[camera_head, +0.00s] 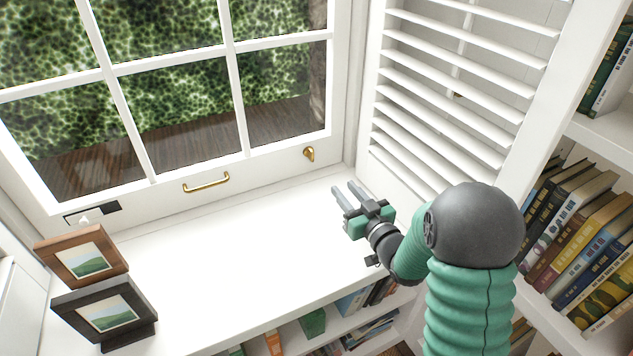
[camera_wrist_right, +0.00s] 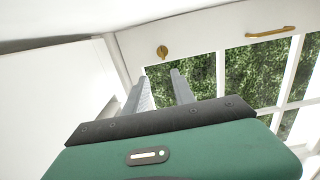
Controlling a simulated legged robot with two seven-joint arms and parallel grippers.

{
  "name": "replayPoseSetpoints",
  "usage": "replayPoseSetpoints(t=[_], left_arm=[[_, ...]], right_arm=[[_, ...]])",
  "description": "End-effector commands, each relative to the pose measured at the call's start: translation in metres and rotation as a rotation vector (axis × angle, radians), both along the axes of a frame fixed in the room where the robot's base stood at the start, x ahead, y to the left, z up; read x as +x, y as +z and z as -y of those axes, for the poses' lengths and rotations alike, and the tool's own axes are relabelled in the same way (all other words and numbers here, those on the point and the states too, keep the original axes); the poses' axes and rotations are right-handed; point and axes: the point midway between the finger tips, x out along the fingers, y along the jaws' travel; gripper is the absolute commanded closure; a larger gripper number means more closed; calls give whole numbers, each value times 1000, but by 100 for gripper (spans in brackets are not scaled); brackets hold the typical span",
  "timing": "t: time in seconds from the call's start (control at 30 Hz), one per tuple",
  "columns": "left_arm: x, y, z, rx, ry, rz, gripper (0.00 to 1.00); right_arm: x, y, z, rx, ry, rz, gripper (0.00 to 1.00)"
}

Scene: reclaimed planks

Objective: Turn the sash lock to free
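The sash lock (camera_head: 309,153) is a small brass piece on the white bottom rail of the window, near its right end. It also shows in the right wrist view (camera_wrist_right: 162,51), beyond the fingers and near the top. My right gripper (camera_head: 347,190) is over the right end of the white sill, below and to the right of the lock and apart from it. Its two grey fingers are spread with nothing between them, as the right wrist view (camera_wrist_right: 157,84) also shows. My left gripper is not in view.
A brass pull handle (camera_head: 205,182) is on the same rail, left of the lock. Louvred shutters (camera_head: 455,75) and a bookshelf (camera_head: 570,130) stand to the right. Brown (camera_head: 80,254) and dark (camera_head: 105,310) picture frames stand at the sill's left. The sill's middle (camera_head: 220,240) is clear.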

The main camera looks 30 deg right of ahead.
Motion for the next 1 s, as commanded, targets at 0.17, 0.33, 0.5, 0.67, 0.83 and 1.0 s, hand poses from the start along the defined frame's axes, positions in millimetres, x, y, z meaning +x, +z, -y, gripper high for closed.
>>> replayPoseSetpoints(t=[0.17,0.33,0.5,0.67,0.83,1.0], left_arm=[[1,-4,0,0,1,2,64],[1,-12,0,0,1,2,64],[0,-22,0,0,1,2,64],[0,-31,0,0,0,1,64],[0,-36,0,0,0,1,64],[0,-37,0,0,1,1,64]], right_arm=[[9,2,1,2,11,31,69],[46,-1,2,4,12,30,69],[91,-2,2,4,10,28,69],[132,-2,1,3,11,28,69],[160,1,1,3,10,28,69],[169,1,2,5,9,26,69]])
